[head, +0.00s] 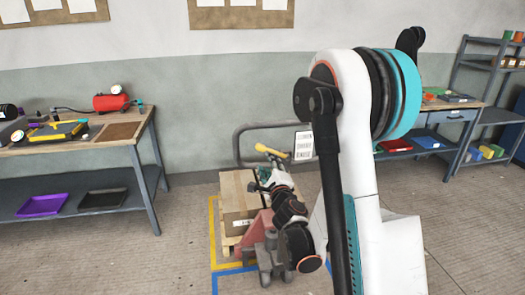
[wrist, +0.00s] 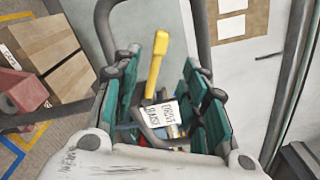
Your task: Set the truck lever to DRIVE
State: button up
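The pallet truck (head: 258,230) stands in the middle of the head view, with its dark looped handle (head: 237,143) upright. A yellow lever (head: 272,151) is on the handle, beside a white label (head: 304,140); the small print is hard to read. In the wrist view the yellow lever (wrist: 157,62) rises between the teal fingers, seemingly beyond them, above the tilted label (wrist: 165,118), which seems to read RAISE and DRIVE. My gripper (wrist: 172,82) is open, with no visible contact on the lever. In the head view my gripper (head: 263,178) is small, just below the lever and partly hidden.
A cardboard box (head: 238,188) sits on a pallet at the truck, within yellow and blue floor lines. A workbench (head: 90,145) with tools and a red compressor (head: 111,102) stands left. Another bench and a shelf (head: 487,85) stand right. The left foreground floor is clear.

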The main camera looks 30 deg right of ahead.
aim_at(262, 150)
jog(key=b+x, duration=0.2)
jog(key=x, duration=1)
jog(key=shift+w, duration=0.25)
grip_shut()
